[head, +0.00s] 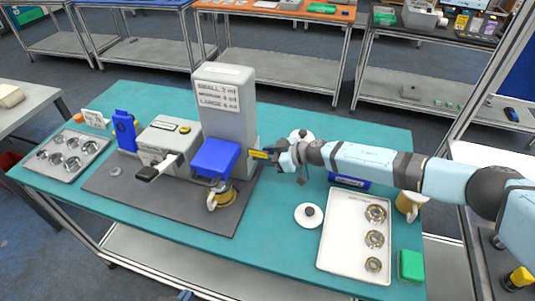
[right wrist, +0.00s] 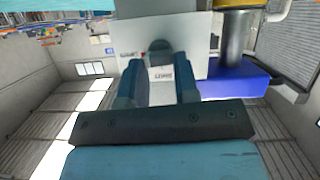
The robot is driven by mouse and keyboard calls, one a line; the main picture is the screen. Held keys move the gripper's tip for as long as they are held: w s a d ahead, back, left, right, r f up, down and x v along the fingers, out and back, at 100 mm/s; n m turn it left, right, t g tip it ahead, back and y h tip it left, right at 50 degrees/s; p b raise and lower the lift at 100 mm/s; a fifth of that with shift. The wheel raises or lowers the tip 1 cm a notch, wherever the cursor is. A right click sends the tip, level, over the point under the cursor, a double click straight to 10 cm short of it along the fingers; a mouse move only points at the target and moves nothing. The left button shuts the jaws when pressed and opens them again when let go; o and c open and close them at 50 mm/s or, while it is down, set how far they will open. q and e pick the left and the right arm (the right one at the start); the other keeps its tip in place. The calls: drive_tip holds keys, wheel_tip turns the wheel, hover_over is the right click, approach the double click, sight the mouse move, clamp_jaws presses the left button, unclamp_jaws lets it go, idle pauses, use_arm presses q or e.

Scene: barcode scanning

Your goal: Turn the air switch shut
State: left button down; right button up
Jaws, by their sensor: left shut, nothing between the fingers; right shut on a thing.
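The tall grey machine (head: 229,115) stands on a dark mat and carries a label with sizes in ml. A small yellow and dark air switch (head: 259,154) sticks out from its right side. My right gripper (head: 275,154) reaches in from the right and is shut on the switch's outer end. My left gripper is not in view.
A blue block (head: 215,158) juts from the machine's front above a brass-coloured cup (head: 222,195). A grey box with a lever (head: 163,140) stands left.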

drive_tip(key=n+t+b, duration=0.2)
drive_tip(key=n, duration=0.2)
drive_tip(key=s+f+n+t+b, duration=0.1)
drive_tip(key=n+t+b, duration=0.1)
drive_tip(key=n+b, duration=0.1)
drive_tip(key=n+t+b, duration=0.2)
drive_tip(key=n+b, duration=0.1)
drive_tip(key=n, duration=0.1)
drive_tip(key=shift+s+a+f+n+t+y, duration=0.15)
drive_tip(key=shift+a+f+n+t+y, duration=0.15)
drive_tip(key=shift+f+t, duration=0.1)
drive_tip(key=shift+r+n+b, duration=0.15)
drive_tip(key=shift+n+b, duration=0.55)
drive_tip(key=shift+b, duration=0.45)
drive_tip(key=o, duration=0.9)
drive_tip(key=shift+d, duration=0.1)
